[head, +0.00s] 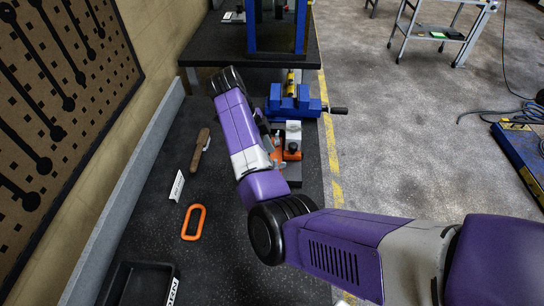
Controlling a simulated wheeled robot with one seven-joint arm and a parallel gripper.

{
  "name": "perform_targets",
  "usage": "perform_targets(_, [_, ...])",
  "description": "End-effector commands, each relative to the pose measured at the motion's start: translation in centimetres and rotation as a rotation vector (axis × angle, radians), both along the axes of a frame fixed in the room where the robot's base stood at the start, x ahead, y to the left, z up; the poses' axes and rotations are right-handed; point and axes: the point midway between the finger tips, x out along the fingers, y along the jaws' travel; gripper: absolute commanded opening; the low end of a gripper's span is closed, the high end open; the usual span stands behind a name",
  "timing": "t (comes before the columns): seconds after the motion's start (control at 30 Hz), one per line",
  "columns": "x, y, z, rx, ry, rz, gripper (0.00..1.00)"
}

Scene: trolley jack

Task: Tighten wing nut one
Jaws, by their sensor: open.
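My arm reaches in from the right and bends up over the dark bench. My gripper (268,132) is mostly hidden by my own purple arm link; dark grey parts show along its right edge. It is open, close to the left of a small fixture (292,151) with orange parts, a black knob and a pale block on top. More orange shows lower down beside my arm. No wing nut can be told apart at this size, and my arm covers part of the fixture. Whether the gripper touches anything there cannot be told.
A blue vise (293,104) stands just behind the fixture. A pegboard wall (62,110) bounds the left.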

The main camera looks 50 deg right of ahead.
Motion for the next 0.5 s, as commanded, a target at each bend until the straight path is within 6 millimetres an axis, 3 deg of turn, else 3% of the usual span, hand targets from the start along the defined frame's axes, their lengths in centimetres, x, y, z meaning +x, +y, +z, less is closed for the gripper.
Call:
perform_targets(0.03, [0.4,0.3,1.1,0.003,-0.003,0.002,0.42])
perform_targets(0.2, [1.0,0.8,2.8,0.002,-0.001,0.001,0.42])
perform_targets(0.5, [1.1,0.8,3.4,0.000,0.001,-0.001,0.42])
